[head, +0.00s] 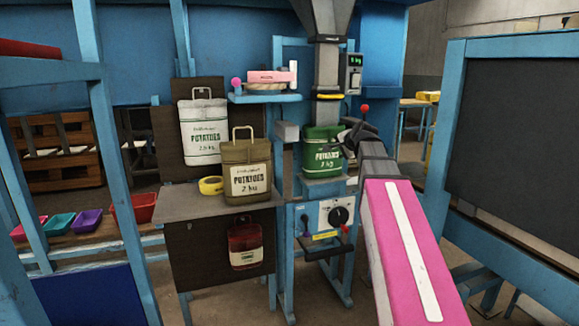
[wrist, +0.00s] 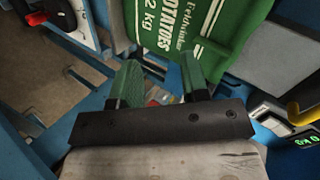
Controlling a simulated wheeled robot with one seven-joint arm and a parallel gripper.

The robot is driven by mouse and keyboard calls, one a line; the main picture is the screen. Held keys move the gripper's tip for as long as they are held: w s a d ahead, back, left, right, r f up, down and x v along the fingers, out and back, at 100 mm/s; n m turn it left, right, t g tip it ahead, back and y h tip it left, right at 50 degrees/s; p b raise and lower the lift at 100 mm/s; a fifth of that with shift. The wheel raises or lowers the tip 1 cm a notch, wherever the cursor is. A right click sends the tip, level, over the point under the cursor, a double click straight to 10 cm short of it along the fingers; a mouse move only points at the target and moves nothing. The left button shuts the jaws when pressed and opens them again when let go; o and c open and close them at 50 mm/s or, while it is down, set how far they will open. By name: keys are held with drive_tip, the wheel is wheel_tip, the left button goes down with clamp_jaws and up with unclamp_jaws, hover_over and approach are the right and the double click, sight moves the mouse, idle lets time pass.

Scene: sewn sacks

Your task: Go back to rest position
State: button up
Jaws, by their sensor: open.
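My arm with its pink and white link reaches forward in the head view. My gripper (head: 350,136) is at the right side of a green potato sack (head: 321,152), which stands upright on a blue stand under a grey chute. In the wrist view my gripper (wrist: 162,82) is open, its two fingers apart with no sack between them. The green sack (wrist: 195,35) lies just beyond the fingertips there, its white label reading potatoes, 2 kg. I cannot tell whether a fingertip touches it. The arm hides part of the stand's right side.
An olive sack (head: 247,168) and yellow tape roll (head: 210,185) are on a grey table (head: 185,207). A white sack (head: 203,128) and red sack (head: 245,245) hang against dark panels. A blue-framed dark board (head: 515,125) stands right. The chute (head: 327,70) is above the green sack.

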drive_tip(key=s+a+f+n+g+h, duration=0.1)
drive_tip(key=s+f+n+g, duration=0.2)
drive_tip(key=f, duration=0.9)
drive_tip(key=s+a+f+n+g, duration=0.1)
drive_tip(key=s+f+n+g, duration=0.1)
drive_tip(key=s+f, duration=0.65)
drive_tip(key=s+f+n+g+h, duration=0.1)
drive_tip(key=s+f+n+g, duration=0.2)
drive_tip(key=s+f, duration=0.4)
drive_tip(key=s+f+n+g+h, duration=0.1)
drive_tip(key=s+f, duration=0.6)
drive_tip(key=f, duration=0.8)
drive_tip(key=shift+s+d+f+n+g+h, duration=0.2)
drive_tip(key=shift+s+f+n+g+h, duration=0.2)
drive_tip(key=shift+n+g, duration=0.55)
